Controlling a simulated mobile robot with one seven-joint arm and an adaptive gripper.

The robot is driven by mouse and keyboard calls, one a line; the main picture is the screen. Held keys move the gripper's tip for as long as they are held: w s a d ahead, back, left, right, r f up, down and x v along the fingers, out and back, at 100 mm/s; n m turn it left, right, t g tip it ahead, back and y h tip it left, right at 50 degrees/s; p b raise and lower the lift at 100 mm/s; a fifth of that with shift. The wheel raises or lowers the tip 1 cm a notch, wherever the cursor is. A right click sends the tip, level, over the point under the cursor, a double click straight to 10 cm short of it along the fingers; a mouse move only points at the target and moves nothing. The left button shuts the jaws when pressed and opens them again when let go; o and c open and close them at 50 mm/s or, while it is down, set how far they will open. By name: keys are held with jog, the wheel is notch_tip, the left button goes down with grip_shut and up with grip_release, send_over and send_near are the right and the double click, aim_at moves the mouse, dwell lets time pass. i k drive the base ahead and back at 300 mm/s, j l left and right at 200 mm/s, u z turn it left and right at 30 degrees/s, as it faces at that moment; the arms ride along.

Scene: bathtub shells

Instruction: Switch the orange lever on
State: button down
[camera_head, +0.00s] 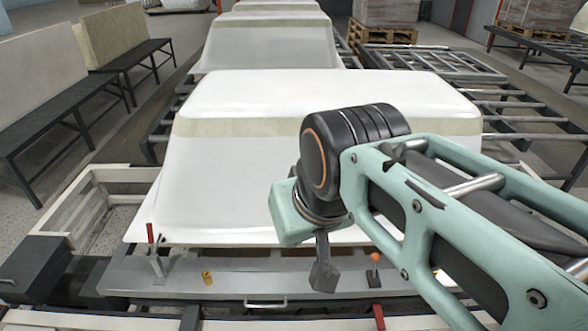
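The orange lever (375,258) is a small orange knob on a short dark stem at the front metal ledge, right of centre. It looks roughly upright. My gripper (323,278) hangs down to the left of the lever, with a visible gap between them. Its dark fingers are seen end-on and small, so I cannot tell whether they are open or shut. Nothing is visibly held in it.
A red-handled lever (151,236) stands at the left of the ledge, near a small yellow-brown cylinder (206,278). A large white tub shell (240,190) lies behind the ledge. A silver handle (265,303) is at the front.

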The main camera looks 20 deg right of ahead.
aim_at(375, 256)
jog(key=z, duration=1.25)
